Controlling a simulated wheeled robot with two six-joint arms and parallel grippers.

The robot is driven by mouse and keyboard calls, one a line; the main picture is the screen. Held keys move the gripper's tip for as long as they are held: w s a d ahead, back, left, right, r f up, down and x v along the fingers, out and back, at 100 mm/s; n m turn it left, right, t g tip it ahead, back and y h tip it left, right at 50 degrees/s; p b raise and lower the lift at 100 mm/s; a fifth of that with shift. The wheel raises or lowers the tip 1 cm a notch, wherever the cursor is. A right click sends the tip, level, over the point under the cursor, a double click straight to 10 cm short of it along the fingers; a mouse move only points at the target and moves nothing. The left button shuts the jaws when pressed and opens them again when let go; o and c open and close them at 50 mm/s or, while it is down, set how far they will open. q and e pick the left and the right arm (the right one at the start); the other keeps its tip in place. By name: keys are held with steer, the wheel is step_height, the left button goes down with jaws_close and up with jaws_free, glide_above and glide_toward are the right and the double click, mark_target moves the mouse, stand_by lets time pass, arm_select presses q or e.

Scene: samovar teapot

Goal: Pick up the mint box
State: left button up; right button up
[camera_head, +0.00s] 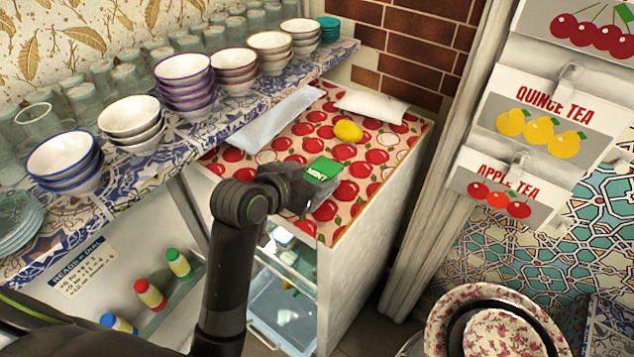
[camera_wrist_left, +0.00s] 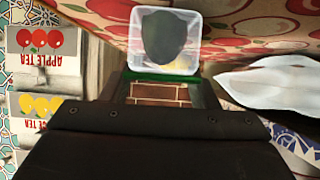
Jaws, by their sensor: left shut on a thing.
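The mint box (camera_head: 321,171) has a green lid reading "MINT". It is in my left gripper (camera_head: 303,188), in front of the apple-patterned counter top in the head view. In the left wrist view the mint box (camera_wrist_left: 166,38) shows as a clear, whitish container with dark contents and a green edge, at the gripper's (camera_wrist_left: 163,85) tip. My left gripper is shut on it and hides part of it. Whether the box touches the counter cannot be told. My right gripper is not in view.
The counter top (camera_head: 372,170) carries a lemon (camera_head: 348,131), a white packet (camera_head: 371,105) and a pale bag (camera_head: 275,120). A shelf with stacked bowls (camera_head: 185,80) runs along the left. Tea boxes (camera_head: 495,185) hang at right. A floral pot (camera_head: 500,330) is at lower right.

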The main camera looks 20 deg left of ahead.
arm_select(q)
steer(key=shift+c, duration=0.8)
